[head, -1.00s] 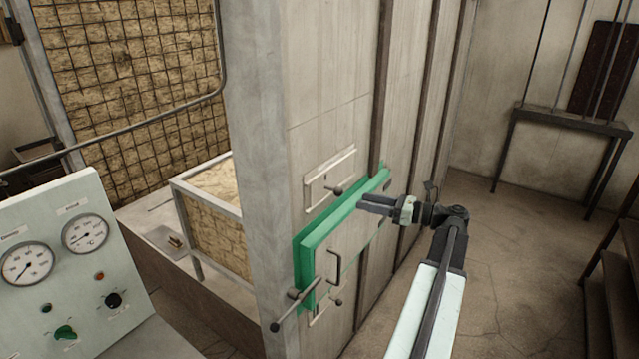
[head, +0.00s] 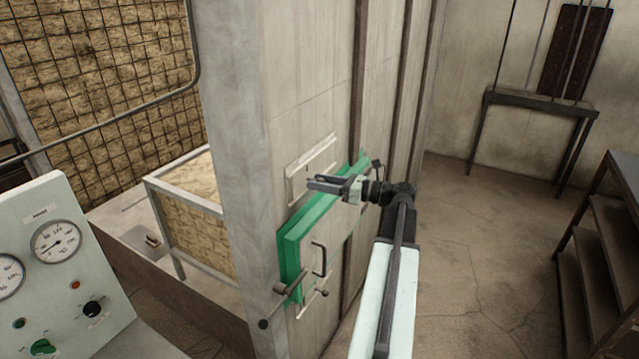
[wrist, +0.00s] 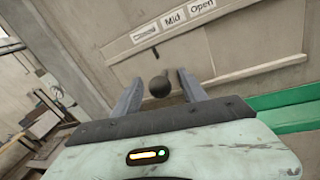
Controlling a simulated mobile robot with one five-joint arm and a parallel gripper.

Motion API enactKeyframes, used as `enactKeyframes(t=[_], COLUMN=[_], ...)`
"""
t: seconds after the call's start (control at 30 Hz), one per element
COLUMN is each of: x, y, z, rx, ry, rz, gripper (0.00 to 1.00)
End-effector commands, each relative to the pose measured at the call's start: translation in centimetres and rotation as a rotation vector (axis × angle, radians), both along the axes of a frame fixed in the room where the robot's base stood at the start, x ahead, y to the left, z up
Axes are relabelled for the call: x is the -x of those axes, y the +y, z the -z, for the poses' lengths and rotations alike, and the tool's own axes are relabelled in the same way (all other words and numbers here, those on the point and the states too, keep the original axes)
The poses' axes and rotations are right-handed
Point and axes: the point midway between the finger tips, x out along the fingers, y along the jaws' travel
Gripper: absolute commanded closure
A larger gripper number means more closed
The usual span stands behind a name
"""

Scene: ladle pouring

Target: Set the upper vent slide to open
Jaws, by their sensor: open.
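The upper vent slide is a pale plate (head: 311,160) on the wall above the green-framed door (head: 290,255). In the wrist view its plate (wrist: 232,42) carries the labels "Mid" and "Open" and, to their left, one I cannot read. Its dark round knob (wrist: 159,87) appears between my fingers, below and left of "Mid". My gripper (head: 318,185) is open in front of the plate; it also shows in the wrist view (wrist: 160,78) with a finger on each side of the knob. The gripper hides the knob in the head view.
The door's handle (head: 319,258) and latch lever (head: 282,289) stick out below. A lower vent (head: 312,303) sits under them. A gauge panel (head: 50,265) stands at left, dark shelving (head: 610,235) at right. The floor between is clear.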

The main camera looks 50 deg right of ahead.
Motion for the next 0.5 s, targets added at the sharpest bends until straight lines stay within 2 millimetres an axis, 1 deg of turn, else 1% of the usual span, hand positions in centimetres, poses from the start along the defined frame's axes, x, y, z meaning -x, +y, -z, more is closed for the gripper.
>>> enactKeyframes(t=[0.13,0.17,0.2,0.27,0.3,0.33,0.5], x=[0.0,-0.01,-0.01,-0.02,-0.02,-0.03,-0.03], y=[0.01,0.02,0.03,0.03,0.03,0.04,0.06], z=[0.0,0.0,0.0,0.01,0.01,0.01,0.0], rx=[0.0,0.0,0.0,0.0,0.0,0.0,0.0], ry=[0.0,0.0,0.0,0.0,0.0,0.0,0.0], rz=[0.0,0.0,0.0,-0.001,-0.001,-0.001,-0.001], gripper=[0.5,0.56,0.67,0.84,0.95,1.0,1.0])
